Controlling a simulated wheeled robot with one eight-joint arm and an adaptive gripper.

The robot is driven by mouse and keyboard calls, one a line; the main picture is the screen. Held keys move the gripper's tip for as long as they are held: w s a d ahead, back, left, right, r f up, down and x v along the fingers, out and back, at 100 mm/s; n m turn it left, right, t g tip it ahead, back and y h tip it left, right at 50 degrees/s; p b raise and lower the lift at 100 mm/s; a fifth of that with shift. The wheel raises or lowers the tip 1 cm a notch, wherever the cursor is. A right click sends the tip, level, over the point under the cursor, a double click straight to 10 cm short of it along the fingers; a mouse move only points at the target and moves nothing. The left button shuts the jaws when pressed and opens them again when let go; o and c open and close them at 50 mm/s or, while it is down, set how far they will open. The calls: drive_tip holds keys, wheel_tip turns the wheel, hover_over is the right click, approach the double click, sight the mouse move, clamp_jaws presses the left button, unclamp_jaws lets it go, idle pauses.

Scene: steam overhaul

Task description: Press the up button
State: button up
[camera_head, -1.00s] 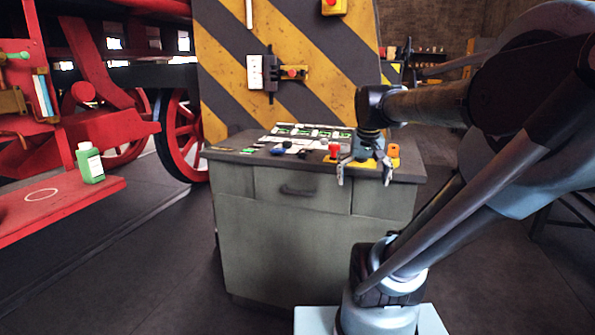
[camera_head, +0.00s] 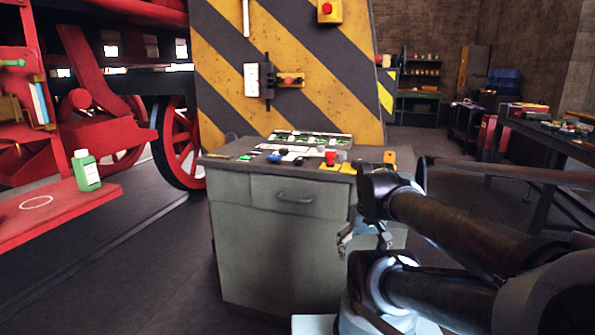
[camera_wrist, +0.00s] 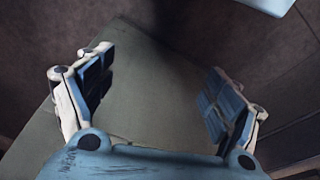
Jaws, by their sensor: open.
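A grey cabinet (camera_head: 258,240) stands ahead with a control panel on its top. The panel has a red knob (camera_head: 331,157) on a yellow plate, an orange part (camera_head: 389,157) to its right, and blue and black controls at the left. I cannot tell which control is the up button. My gripper (camera_head: 364,243) is below the cabinet's top edge, in front of its right side, pointing down. In the wrist view its fingers (camera_wrist: 160,95) are spread and empty, with the cabinet's grey-green face and the dark floor beyond them.
A yellow-and-black striped column (camera_head: 300,60) rises behind the cabinet, with a switch (camera_head: 290,80) and a red button box (camera_head: 328,10). A green bottle (camera_head: 86,171) stands on a red ledge (camera_head: 60,206) at left. A workbench (camera_head: 555,135) is at right.

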drive_tip(key=shift+n+y, duration=0.6)
drive_tip(key=shift+n, duration=0.3)
drive_tip(key=w+r, duration=0.1)
drive_tip(key=r, duration=0.1)
drive_tip(key=w+a+r, duration=0.1)
drive_tip(key=w, duration=0.1)
drive_tip(key=w+a+r, duration=0.1)
drive_tip(key=r, duration=0.1)
drive_tip(key=shift+w+r, duration=0.2)
drive_tip(key=shift+r, duration=0.15)
clamp_jaws()
drive_tip(key=w+a+r+n+y, duration=0.1)
drive_tip(key=w+r+n, duration=0.3)
drive_tip(key=w+r, duration=0.4)
drive_tip(key=w+a+r+n+y, duration=0.2)
drive_tip(key=w+r+n+y, duration=0.2)
drive_tip(key=w+r, duration=0.5)
drive_tip(key=w+a+r+n+y, duration=0.1)
drive_tip(key=w+r+n, duration=0.3)
drive_tip(key=w, duration=1.5)
wheel_tip(320, 180, up, 4)
drive_tip(key=shift+w+a+r+t+y, duration=0.2)
drive_tip(key=shift+w+a+t+y, duration=0.1)
drive_tip(key=shift+y, duration=0.4)
